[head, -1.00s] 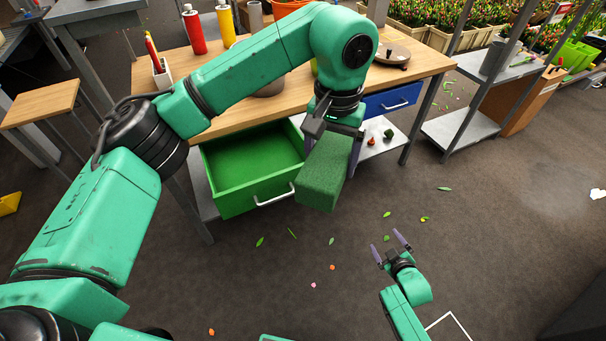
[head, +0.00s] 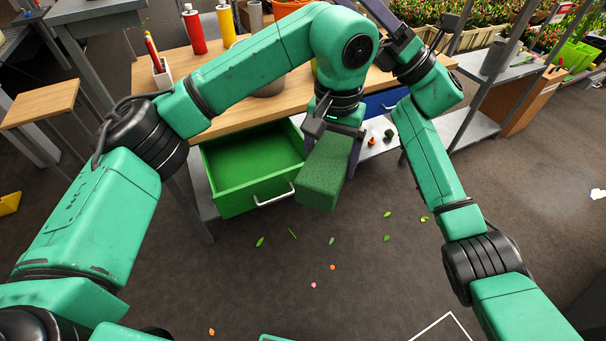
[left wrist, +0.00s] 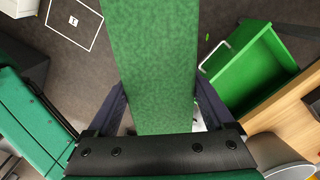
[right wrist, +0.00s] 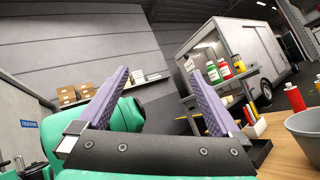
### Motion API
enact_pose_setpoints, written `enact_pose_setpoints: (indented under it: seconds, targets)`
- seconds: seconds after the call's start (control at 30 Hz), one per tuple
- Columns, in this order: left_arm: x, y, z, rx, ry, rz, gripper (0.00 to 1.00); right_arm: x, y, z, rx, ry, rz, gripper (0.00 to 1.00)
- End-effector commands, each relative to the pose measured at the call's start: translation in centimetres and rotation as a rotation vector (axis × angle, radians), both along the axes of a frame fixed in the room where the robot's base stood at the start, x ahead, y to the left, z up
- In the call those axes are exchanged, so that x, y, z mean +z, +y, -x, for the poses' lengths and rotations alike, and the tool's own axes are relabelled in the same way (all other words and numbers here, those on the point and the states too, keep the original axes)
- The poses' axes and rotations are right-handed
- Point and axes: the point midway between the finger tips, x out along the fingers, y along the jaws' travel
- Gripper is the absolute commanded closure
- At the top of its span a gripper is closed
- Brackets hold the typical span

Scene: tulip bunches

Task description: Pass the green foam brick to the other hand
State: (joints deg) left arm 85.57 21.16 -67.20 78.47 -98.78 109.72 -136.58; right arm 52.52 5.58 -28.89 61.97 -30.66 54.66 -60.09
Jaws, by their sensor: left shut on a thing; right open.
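The green foam brick (head: 324,172) hangs in front of the workbench, to the right of the open green drawer. My left gripper (head: 336,130) is shut on the upper end of the brick. In the left wrist view the brick (left wrist: 150,60) fills the space between the two fingers of the left gripper (left wrist: 160,105). My right gripper (head: 372,14) is raised over the back right of the bench, above and apart from the brick. In the right wrist view the right gripper (right wrist: 158,100) is open with nothing between its fingers, and the brick does not show there.
The open green drawer (head: 232,200) sticks out from the wooden bench (head: 230,118). A red bottle (head: 194,32), a yellow bottle (head: 226,24) and a pen holder (head: 162,72) stand on the bench. A closed blue drawer (head: 392,100) is at right.

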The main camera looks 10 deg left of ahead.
Motion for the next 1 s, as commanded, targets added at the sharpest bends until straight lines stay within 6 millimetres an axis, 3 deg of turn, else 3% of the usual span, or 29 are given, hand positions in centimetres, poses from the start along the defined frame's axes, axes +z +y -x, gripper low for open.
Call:
enact_pose_setpoints:
  seconds: [0.03, 0.1, 0.23, 0.37, 0.47, 0.53, 0.6, 0.7, 0.8, 0.83, 0.9, 1.0]
  targets:
    - [0.0, 0.0, 0.0, 0.000, 0.000, 0.000, 0.66, 2.8, 0.9, 2.4, 0.022, -0.139, 0.028, 0.00]
    - [0.0, 0.0, 0.0, 0.000, 0.000, 0.000, 0.66, 5.9, 2.3, 6.3, 0.057, -0.352, 0.074, 0.00]
    - [0.0, 0.0, 0.0, 0.000, 0.000, 0.000, 0.66, 10.0, 4.5, 14.8, 0.133, -0.796, 0.158, 0.00]
    - [0.0, 0.0, 0.0, 0.000, 0.000, 0.000, 0.66, 7.1, 9.3, 23.0, 0.325, -1.052, 0.384, 0.00]
    - [0.0, 0.0, 0.0, 0.000, 0.000, 0.000, 0.66, 2.5, 11.7, 28.3, 0.457, -1.314, 0.616, 0.00]
    - [0.0, 0.0, 0.0, 0.000, 0.000, 0.000, 0.66, -1.9, 12.4, 30.9, 0.549, -1.519, 0.820, 0.00]
    - [0.0, 0.0, 0.0, 0.000, 0.000, 0.000, 0.66, -7.0, 11.8, 32.0, 0.640, -1.746, 1.077, 0.00]
    - [0.0, 0.0, 0.0, 0.000, 0.000, 0.000, 0.66, -12.7, 9.0, 30.3, 0.730, -2.057, 1.519, 0.00]
    - [0.0, 0.0, 0.0, 0.000, 0.000, 0.000, 0.66, -14.6, 5.5, 27.1, 0.741, -2.261, 1.926, 0.00]
    - [0.0, 0.0, 0.0, 0.000, 0.000, 0.000, 0.66, -14.6, 4.7, 26.3, -0.733, 2.292, -2.013, 0.00]
    - [0.0, 0.0, 0.0, 0.000, 0.000, 0.000, 0.66, -14.5, 3.5, 25.1, -0.655, 2.156, -1.990, 0.00]
    - [0.0, 0.0, 0.0, 0.000, 0.000, 0.000, 0.66, -14.6, 2.8, 24.2, -0.618, 2.089, -1.980, 0.00]
